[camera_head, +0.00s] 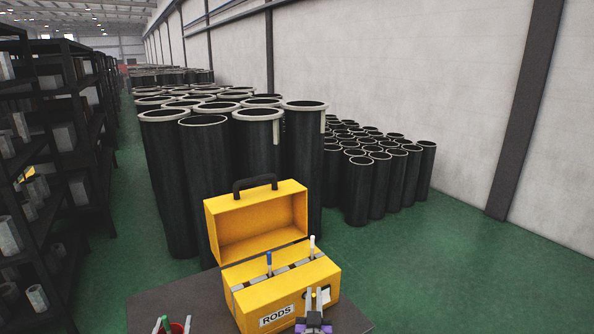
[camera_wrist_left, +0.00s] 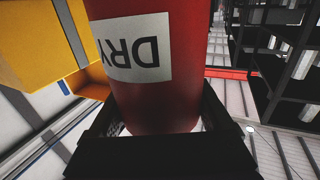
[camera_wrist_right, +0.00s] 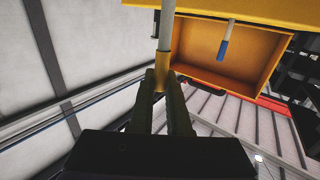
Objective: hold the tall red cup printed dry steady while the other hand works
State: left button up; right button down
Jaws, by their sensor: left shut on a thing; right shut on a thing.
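The tall red cup fills the middle of the left wrist view (camera_wrist_left: 150,105), with a white label reading DRY upside down. My left gripper (camera_wrist_left: 158,112) is shut around its sides. In the head view only the cup's rim (camera_head: 187,325) shows at the bottom edge, with a green-tipped rod (camera_head: 166,323) in it. My right gripper (camera_head: 314,296) is in front of the yellow toolbox marked RODS (camera_head: 278,316). In the right wrist view it (camera_wrist_right: 162,82) is shut on a pale rod with a yellow end (camera_wrist_right: 166,30).
The toolbox's lid stands open. A blue-tipped rod (camera_head: 269,263) and a white-tipped rod (camera_head: 312,246) stand in its slots. The dark table (camera_head: 160,305) carries the box. Tall black flanged cylinders (camera_head: 206,150) stand behind, dark shelves (camera_head: 60,140) at left.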

jog(key=s+a+r+n+g+y, duration=0.1)
jog(key=s+a+r+n+y, duration=0.2)
jog(key=a, duration=0.9)
jog(key=s+a+r+n+y, duration=0.1)
jog(key=a+r+y, duration=0.2)
jog(key=a+r, duration=0.55)
jog(key=s+a+r+n+g+y, duration=0.1)
jog(key=s+a+r+n+y, duration=0.15)
jog(key=a, duration=1.25)
notch_tip(320, 180, down, 6)
jog(key=shift+d+y, duration=0.3)
jog(key=shift+y, duration=0.15)
jog(key=c, duration=0.8)
grip_release()
jog(key=v, duration=1.2)
